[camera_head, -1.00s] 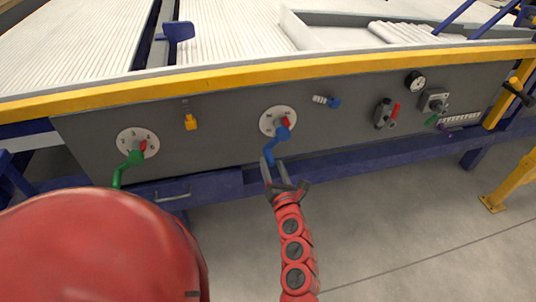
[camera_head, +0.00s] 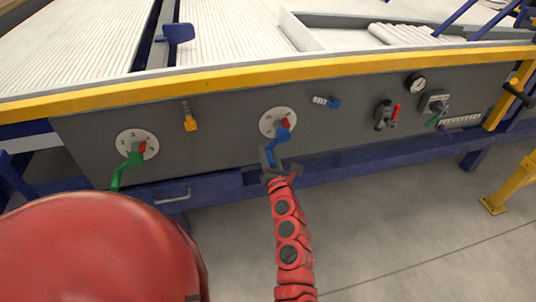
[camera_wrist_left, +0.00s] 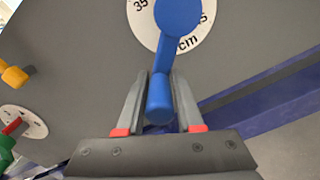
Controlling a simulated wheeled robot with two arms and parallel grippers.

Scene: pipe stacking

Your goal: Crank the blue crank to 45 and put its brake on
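The blue crank (camera_head: 283,135) sits on a round white dial (camera_head: 266,126) in the middle of the grey panel. Its arm hangs down, and a red mark shows on the dial. In the left wrist view the crank handle (camera_wrist_left: 158,100) points toward the camera between the fingers. My left gripper (camera_head: 279,165) is open around the handle, with a finger on each side; contact is not clear. The wrist view shows "35" and "cm" on part of the dial (camera_wrist_left: 140,25). A small blue lever with a pale ribbed end (camera_head: 333,102) is up right of the crank. My right gripper is not in view.
A green crank (camera_head: 130,163) on another white dial (camera_head: 150,137) is left on the panel. An orange lever (camera_head: 190,122) hangs between the dials. A red-handled switch (camera_head: 395,111) and gauge (camera_head: 416,82) are right. A blue beam (camera_head: 330,165) runs below the panel.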

